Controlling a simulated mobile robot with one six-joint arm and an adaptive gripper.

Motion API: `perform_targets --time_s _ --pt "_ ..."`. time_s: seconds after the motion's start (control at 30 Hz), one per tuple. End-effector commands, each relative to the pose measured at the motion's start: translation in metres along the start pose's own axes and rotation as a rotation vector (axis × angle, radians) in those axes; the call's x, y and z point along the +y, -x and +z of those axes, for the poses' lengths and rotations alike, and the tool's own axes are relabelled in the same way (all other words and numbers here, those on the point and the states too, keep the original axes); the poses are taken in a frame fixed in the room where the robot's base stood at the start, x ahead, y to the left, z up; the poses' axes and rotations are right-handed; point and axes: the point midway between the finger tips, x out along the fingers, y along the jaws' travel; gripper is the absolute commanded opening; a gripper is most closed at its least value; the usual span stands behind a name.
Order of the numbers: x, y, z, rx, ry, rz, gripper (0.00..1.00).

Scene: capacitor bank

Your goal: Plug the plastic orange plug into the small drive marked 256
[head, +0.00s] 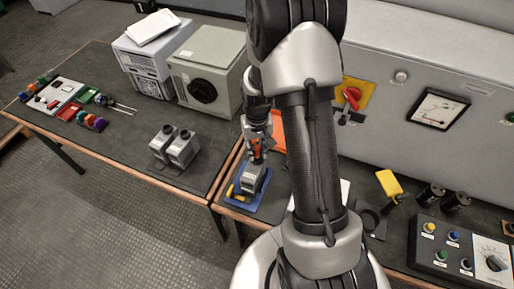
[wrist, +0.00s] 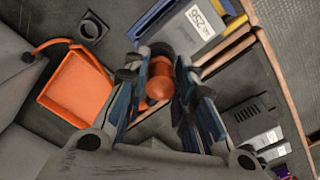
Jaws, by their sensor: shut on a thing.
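The orange plug (wrist: 158,82) is between the fingers of my gripper (wrist: 158,95), which is shut on it. In the head view the plug (head: 256,148) shows at the end of my gripper (head: 257,136), pointing down. The small grey drive (head: 251,178) stands on a blue mat (head: 237,207), just below the plug in the picture. In the wrist view the drive (wrist: 188,38) carries a white label reading 256, upside down. It lies beyond the fingertips, and the plug looks apart from it. The drive's socket cannot be made out.
An orange tray (wrist: 75,92) lies beside my gripper, with a square grey part (wrist: 92,27) near it. Two similar grey drives (head: 175,147) stand on the left table. A grey switch box (head: 207,68) stands behind them. A yellow object (head: 230,193) lies beside the drive.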

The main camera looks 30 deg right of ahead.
Motion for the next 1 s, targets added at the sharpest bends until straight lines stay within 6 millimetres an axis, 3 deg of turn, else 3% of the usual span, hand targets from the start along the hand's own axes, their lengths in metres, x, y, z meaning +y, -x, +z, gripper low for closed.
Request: perform_targets --time_s 0.93,0.97,1.0 --pt "0.0 -0.017 0.0 0.001 0.0 0.0 0.0" --pt "0.0 -0.017 0.0 0.0 0.0 0.0 0.26" --pt "0.0 -0.017 0.0 0.0 0.0 0.0 0.29"
